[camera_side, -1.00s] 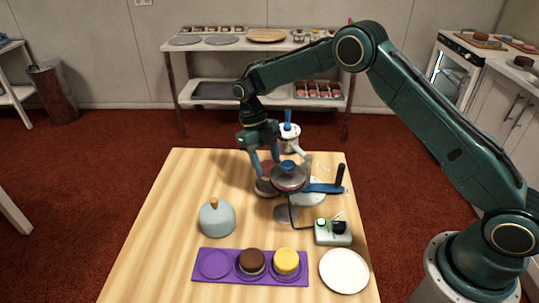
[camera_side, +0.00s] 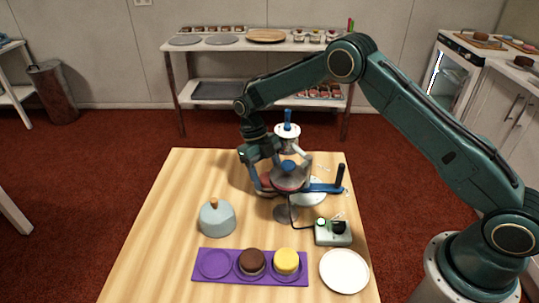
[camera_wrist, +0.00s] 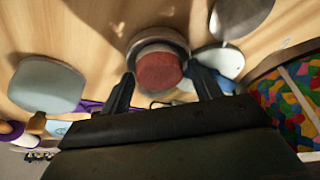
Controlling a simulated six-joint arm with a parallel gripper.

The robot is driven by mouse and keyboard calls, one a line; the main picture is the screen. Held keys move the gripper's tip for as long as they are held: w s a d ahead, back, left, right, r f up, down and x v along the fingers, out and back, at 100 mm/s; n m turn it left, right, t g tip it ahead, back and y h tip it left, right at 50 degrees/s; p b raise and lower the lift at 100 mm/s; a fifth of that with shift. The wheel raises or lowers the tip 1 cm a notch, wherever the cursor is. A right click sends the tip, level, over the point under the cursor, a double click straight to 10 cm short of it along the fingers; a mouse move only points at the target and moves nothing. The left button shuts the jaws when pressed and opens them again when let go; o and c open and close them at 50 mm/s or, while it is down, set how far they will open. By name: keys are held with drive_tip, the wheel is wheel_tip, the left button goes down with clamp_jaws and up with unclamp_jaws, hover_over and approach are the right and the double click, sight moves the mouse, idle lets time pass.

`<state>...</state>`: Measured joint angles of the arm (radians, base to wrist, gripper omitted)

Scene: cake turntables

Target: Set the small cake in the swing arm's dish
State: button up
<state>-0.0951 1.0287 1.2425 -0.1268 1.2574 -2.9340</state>
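A small red-brown cake (camera_wrist: 160,72) shows in the wrist view against a round grey dish (camera_wrist: 180,42), whose rim circles it. My gripper (camera_wrist: 161,70) is open, one finger on each side of the cake with a narrow gap beside each. In the side view my gripper (camera_side: 264,180) points down at the dish (camera_side: 264,191) on the wooden table; the fingers hide most of the cake there. How firmly the cake rests in the dish is hard to tell. A blue arm with an upright handle (camera_side: 340,178) lies to the right.
A grey lid with a blue knob (camera_side: 289,172) stands close right of my gripper. A white-and-blue pot (camera_side: 287,137) is behind. In front are a grey-blue dome (camera_side: 217,218), a purple tray (camera_side: 225,279) with brown and yellow cakes, a switch box (camera_side: 332,238) and a white plate (camera_side: 344,271).

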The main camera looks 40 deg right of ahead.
drive_tip(key=shift+o, duration=0.4)
drive_tip(key=shift+r, duration=0.1)
drive_tip(key=v, duration=0.7)
drive_tip(key=shift+r, duration=0.25)
drive_tip(key=shift+w, duration=0.15)
idle(0.3)
drive_tip(key=s+d+r+m+t, duration=0.1)
drive_tip(key=s+r+m+t, duration=0.1)
drive_tip(key=s+r+m, duration=0.7)
drive_tip(key=s+d+r+m+t, duration=0.2)
drive_tip(key=s+r+m+t, duration=0.15)
drive_tip(key=r+m, duration=0.6)
drive_tip(key=s+d+r+m+t, duration=0.1)
drive_tip(key=s+m+t, duration=0.1)
drive_tip(key=s+m, duration=0.6)
drive_tip(key=s+d+r+m+t, duration=0.1)
drive_tip(key=s+d+m+t, duration=0.1)
drive_tip(key=s+m, duration=0.7)
drive_tip(key=s, duration=0.6)
drive_tip(key=shift+d+r, duration=0.2)
drive_tip(key=shift+r, duration=0.15)
